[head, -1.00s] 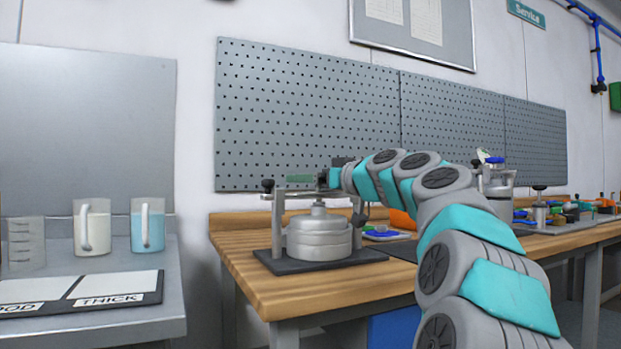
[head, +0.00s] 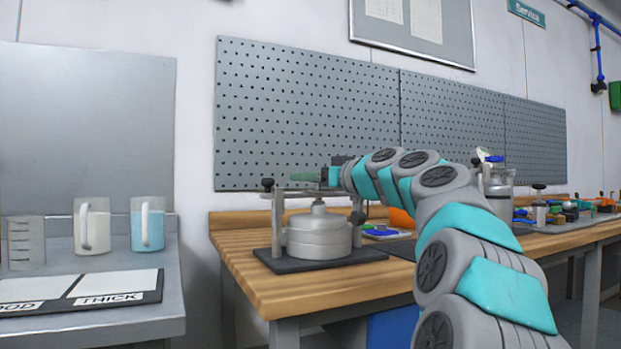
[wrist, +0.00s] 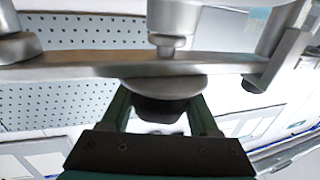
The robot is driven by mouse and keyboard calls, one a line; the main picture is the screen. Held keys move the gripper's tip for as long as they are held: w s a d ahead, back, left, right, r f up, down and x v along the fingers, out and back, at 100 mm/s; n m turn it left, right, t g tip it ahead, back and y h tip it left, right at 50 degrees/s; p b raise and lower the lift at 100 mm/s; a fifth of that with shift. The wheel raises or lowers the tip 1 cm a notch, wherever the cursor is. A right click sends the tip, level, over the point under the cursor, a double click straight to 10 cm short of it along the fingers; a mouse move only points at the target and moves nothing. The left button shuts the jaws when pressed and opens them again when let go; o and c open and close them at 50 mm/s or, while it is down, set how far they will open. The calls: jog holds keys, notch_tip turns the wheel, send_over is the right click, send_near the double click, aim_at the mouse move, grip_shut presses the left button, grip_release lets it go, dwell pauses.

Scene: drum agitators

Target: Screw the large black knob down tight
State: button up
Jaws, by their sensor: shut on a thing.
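The large black knob (wrist: 160,108) sits between the green fingers of my gripper (wrist: 162,115) in the wrist view, under a silver disc (wrist: 165,86) beside the metal crossbar (wrist: 60,68). My gripper is shut on it. In the head view my gripper (head: 305,177) is above the crossbar (head: 300,191), and its fingers hide the knob. A round grey drum (head: 318,238) stands below the crossbar, between the posts of the clamp frame, on a dark base plate (head: 290,263). Whether the screw touches the drum lid is unclear.
A smaller black knob (head: 267,184) tops the left post. Another dark knob (head: 357,216) shows at the right post. The wooden bench (head: 250,287) carries tools to the right. Two mugs (head: 92,226) stand on a grey side table. A pegboard (head: 300,110) is behind.

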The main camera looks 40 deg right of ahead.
jog(key=shift+c, duration=0.5)
jog(key=shift+f+m+h+b, duration=0.15)
jog(key=shift+m+h+b, duration=0.15)
jog(key=shift+h+b, duration=0.2)
jog(key=shift+d+r+m+h+b, duration=0.15)
jog(key=shift+m+h, duration=0.15)
jog(key=shift+h, duration=0.15)
jog(key=shift+d+r+m+h+b, duration=0.15)
jog(key=shift+m+h, duration=0.15)
jog(key=shift+h, duration=0.15)
jog(key=shift+a+f, duration=0.1)
jog(key=o, duration=1.4)
jog(key=shift+s+a, duration=0.25)
jog(key=shift+s, duration=1.7)
jog(key=shift+s+a, duration=0.2)
jog(key=shift+s, duration=1.75)
